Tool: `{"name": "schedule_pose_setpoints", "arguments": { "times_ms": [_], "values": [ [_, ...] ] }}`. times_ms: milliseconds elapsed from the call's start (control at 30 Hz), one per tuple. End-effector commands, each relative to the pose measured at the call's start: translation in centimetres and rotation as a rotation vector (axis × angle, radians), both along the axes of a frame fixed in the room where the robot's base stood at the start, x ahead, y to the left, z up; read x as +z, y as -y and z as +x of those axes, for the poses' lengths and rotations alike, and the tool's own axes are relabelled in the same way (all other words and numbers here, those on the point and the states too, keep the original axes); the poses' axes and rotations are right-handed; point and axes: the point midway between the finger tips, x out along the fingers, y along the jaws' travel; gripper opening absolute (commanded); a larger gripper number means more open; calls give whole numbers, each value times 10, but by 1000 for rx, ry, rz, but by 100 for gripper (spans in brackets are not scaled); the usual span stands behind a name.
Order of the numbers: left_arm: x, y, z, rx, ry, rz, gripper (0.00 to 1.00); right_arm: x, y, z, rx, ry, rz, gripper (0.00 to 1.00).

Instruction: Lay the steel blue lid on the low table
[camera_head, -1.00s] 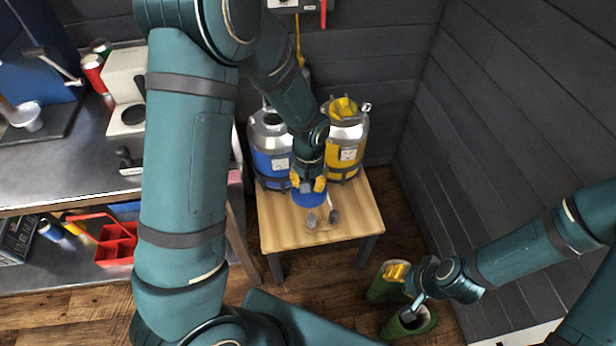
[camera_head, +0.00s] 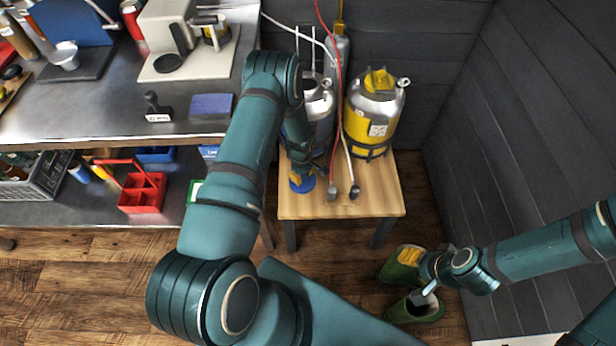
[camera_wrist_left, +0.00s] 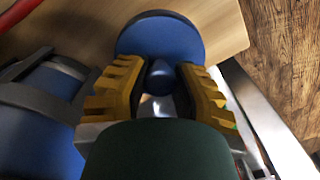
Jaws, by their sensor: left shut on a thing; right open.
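The steel blue lid (camera_head: 302,186) is a round disc with a knob, at the left part of the low wooden table (camera_head: 355,203). My left gripper (camera_head: 303,176) is above the lid. In the left wrist view, the yellow-padded fingers (camera_wrist_left: 157,85) are shut on its knob, and the lid's disc (camera_wrist_left: 165,35) lies over the pale wood. I cannot tell whether the lid touches the tabletop. My right gripper (camera_head: 428,290) is open and empty, low at the right by the green boots.
A yellow-banded steel can (camera_head: 371,120) and a blue-banded can (camera_head: 318,105), partly behind my left arm, stand at the table's back. Two grey probes (camera_head: 354,192) on cables lie right of the lid. Green boots (camera_head: 415,308) stand on the floor. A steel bench (camera_head: 80,110) is left.

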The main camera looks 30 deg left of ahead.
Motion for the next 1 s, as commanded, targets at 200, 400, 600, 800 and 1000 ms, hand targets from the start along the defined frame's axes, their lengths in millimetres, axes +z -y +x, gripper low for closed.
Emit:
{"name": "schedule_pose_setpoints", "arguments": {
  "times_ms": [200, 400, 600, 800, 1000],
  "values": [
    [-17, -1, 0, -1, 1, 1, 0, -5, 0, 1, -1, 2, 0, 47],
    [-44, 0, 0, -2, 0, 0, 0, -13, 0, 2, -1, 6, -1, 47],
    [-49, 0, 1, -2, 1, 1, 0, -13, 0, 3, -2, 7, -1, 47],
    [-51, 0, 0, -2, 1, 1, 0, -13, 0, 3, -2, 7, -1, 47],
    [-51, 0, 0, -2, 0, 1, 55, -13, 0, 3, -2, 7, -1, 47]
  ]
}}
